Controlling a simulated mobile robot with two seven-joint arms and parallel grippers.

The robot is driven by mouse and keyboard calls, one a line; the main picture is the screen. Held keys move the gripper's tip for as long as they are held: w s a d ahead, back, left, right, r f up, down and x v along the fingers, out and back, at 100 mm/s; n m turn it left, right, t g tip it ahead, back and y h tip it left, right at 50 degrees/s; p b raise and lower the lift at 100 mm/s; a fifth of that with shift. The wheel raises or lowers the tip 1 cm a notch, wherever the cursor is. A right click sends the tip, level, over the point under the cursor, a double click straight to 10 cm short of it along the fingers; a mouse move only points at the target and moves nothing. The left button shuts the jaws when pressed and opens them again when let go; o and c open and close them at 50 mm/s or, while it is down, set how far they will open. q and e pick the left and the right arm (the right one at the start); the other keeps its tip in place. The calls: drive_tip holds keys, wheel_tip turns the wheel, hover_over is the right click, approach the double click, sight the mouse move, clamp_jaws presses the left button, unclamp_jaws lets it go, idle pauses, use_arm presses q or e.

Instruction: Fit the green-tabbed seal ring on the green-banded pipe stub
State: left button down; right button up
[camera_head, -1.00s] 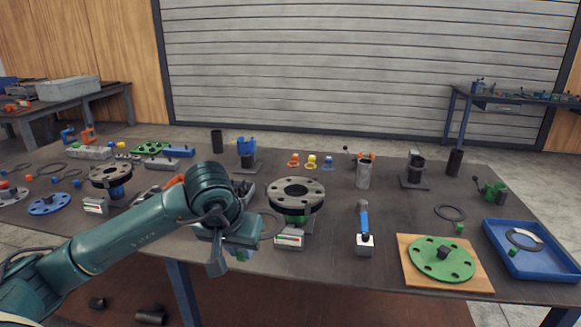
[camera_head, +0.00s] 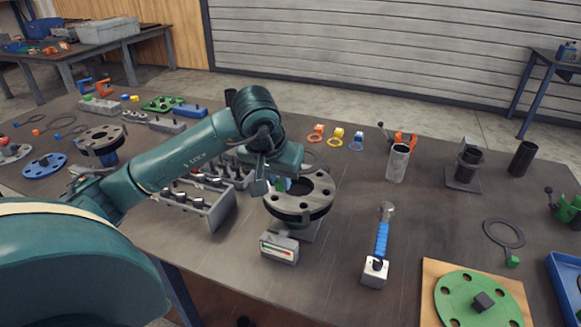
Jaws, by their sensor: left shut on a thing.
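The pipe stub (camera_head: 322,203) stands at the centre of the table, with a dark grey, bolt-holed flange on top and a green band partly visible beneath it. My left gripper (camera_head: 277,186) reaches in from the left, over the flange's left edge. A thin dark arc, perhaps this ring, shows behind the gripper above the flange's far side. Most of it is hidden, and I cannot tell whether it touches the flange. My right gripper is not in view.
A gauge box (camera_head: 279,248) stands in front of the stub. A blue-handled tool (camera_head: 381,240) lies to its right. Another dark ring (camera_head: 503,233) with a green tab lies farther right. A green plate (camera_head: 470,300) and blue tray (camera_head: 566,285) are front right; a grey bolt rack (camera_head: 200,208) is left.

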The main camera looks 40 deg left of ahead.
use_arm(q)
drive_tip(key=shift+s+f+b, duration=0.3)
drive_tip(key=shift+f+b, duration=0.3)
drive_tip(key=shift+f, duration=0.25)
wheel_tip(320, 180, down, 3)
drive_tip(key=shift+w+f+b, duration=0.1)
drive_tip(key=shift+b, duration=0.9)
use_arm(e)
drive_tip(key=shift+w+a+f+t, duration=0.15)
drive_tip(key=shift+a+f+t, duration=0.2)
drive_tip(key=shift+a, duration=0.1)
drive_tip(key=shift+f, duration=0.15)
